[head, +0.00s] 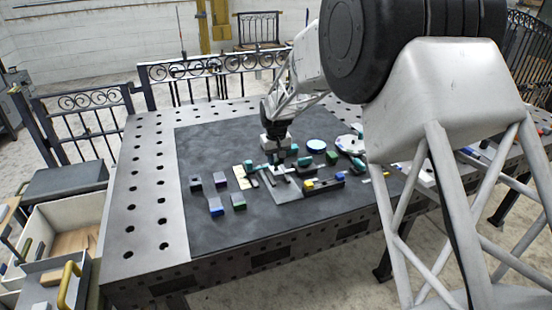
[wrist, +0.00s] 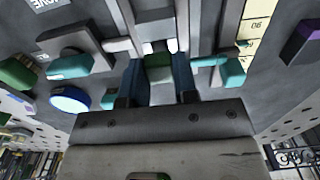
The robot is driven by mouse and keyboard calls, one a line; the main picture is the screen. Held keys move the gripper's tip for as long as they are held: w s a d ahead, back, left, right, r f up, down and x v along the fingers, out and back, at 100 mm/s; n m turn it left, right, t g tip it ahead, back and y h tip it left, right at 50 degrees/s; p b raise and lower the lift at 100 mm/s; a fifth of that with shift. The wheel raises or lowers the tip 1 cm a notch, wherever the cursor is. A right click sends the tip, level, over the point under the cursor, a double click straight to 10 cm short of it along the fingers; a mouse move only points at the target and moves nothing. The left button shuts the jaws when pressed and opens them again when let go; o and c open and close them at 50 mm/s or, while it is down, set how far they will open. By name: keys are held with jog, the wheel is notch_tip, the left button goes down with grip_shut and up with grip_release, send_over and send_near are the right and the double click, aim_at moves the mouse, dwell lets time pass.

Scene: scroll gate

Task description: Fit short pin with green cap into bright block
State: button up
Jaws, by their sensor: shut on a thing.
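My gripper (wrist: 158,85) is shut on a small piece with a green top, seen between its dark fingers in the wrist view; I take it as the short pin with green cap (wrist: 158,62). Its lower end is hidden. Just beyond the fingertips, a pale grey block (wrist: 154,18) sits between two long grey rails; it may be the bright block. I cannot tell whether the pin touches it or is in it. In the head view my gripper (head: 277,166) is low over the grey fixture plate (head: 286,203), and the held piece is too small to make out.
Teal-capped pieces (wrist: 70,67) (wrist: 235,73) lie on both sides of my gripper. Several small blocks (head: 216,206) stand at left. The mat's (head: 225,235) front left is clear.

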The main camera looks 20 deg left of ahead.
jog(key=shift+f, duration=1.1)
dwell(0.6)
jog(key=o, duration=1.5)
jog(key=shift+o, duration=0.2)
jog(key=shift+r, duration=0.1)
jog(key=shift+r, duration=3.35)
